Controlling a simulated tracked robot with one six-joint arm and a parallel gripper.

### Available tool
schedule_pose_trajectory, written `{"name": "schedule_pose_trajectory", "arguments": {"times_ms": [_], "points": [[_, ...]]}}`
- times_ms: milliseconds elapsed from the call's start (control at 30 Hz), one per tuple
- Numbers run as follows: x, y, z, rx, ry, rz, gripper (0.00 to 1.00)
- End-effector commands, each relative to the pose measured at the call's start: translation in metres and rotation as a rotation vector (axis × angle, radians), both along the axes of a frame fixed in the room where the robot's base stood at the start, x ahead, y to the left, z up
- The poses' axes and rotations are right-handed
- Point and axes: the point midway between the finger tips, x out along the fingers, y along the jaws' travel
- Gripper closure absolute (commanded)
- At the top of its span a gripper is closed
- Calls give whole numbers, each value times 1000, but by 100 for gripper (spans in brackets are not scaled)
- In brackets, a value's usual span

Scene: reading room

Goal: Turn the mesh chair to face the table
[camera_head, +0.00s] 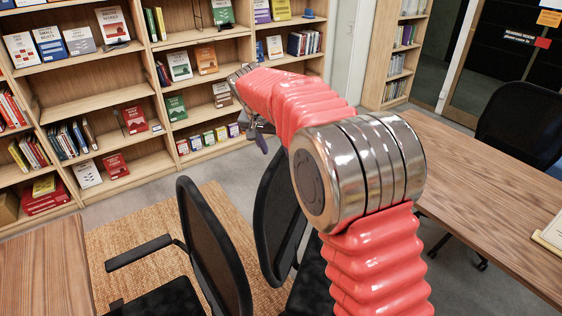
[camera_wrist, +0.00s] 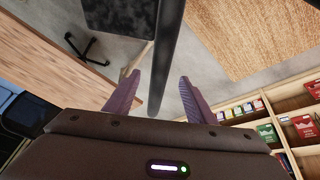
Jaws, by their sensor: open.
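Two black mesh chairs stand back to back in the middle of the head view. The left chair's back (camera_head: 217,255) faces the left table (camera_head: 45,275). The other chair's back (camera_head: 277,215) is partly hidden by my arm, as is much of its seat. My gripper (camera_head: 260,140) is just above that second back, near its top edge. In the wrist view my gripper (camera_wrist: 158,76) is open, its two purple fingers apart. A dark, narrow chair back seen edge-on (camera_wrist: 168,40) runs between them.
The right table (camera_head: 490,185) carries a pale book or tray (camera_head: 552,232) at its edge. Another black chair (camera_head: 522,118) stands behind it. A woven rug (camera_head: 140,220) lies under the left chair. Bookshelves (camera_head: 110,97) line the back.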

Motion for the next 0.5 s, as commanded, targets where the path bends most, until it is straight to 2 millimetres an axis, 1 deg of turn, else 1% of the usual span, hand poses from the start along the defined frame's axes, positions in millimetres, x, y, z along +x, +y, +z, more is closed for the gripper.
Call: {"name": "schedule_pose_trajectory", "arguments": {"times_ms": [33,300,400,500], "points": [[2,-2,-9,-1,2,-1,50],[16,-12,-46,-1,2,-1,50],[20,-15,-57,-1,2,-1,50],[22,-16,-64,0,1,-1,50]]}}
